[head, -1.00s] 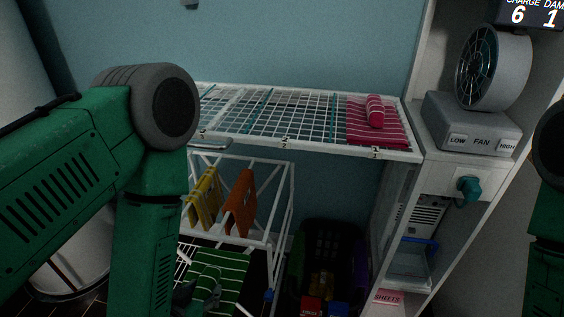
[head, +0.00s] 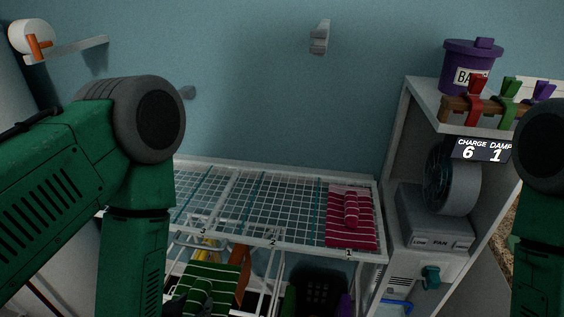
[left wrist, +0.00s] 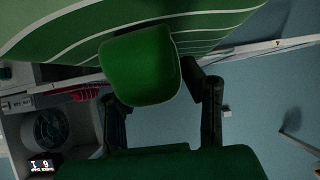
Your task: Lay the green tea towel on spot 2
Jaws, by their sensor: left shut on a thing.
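The green tea towel (head: 212,279), with white stripes, is at the bottom of the head view, in front of and below the wire rack's front edge. My left gripper (head: 184,303) is shut on it; the fingertips are mostly hidden. In the left wrist view the towel (left wrist: 95,22) fills the top, with a green lump (left wrist: 140,65) between the dark fingers (left wrist: 163,105). Spot 2 (head: 284,208) is the bare middle part of the rack, behind label 2 (head: 273,242). My right gripper is out of view; only part of that arm shows at right.
A pink striped towel (head: 350,225) lies on spot 1. Spot 3 (head: 205,200) is bare. A fan (head: 452,180) and shelf unit stand right of the rack. Yellow and orange cloths (head: 240,254) hang on a white frame below. A dark crate (head: 318,290) stands low in the middle.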

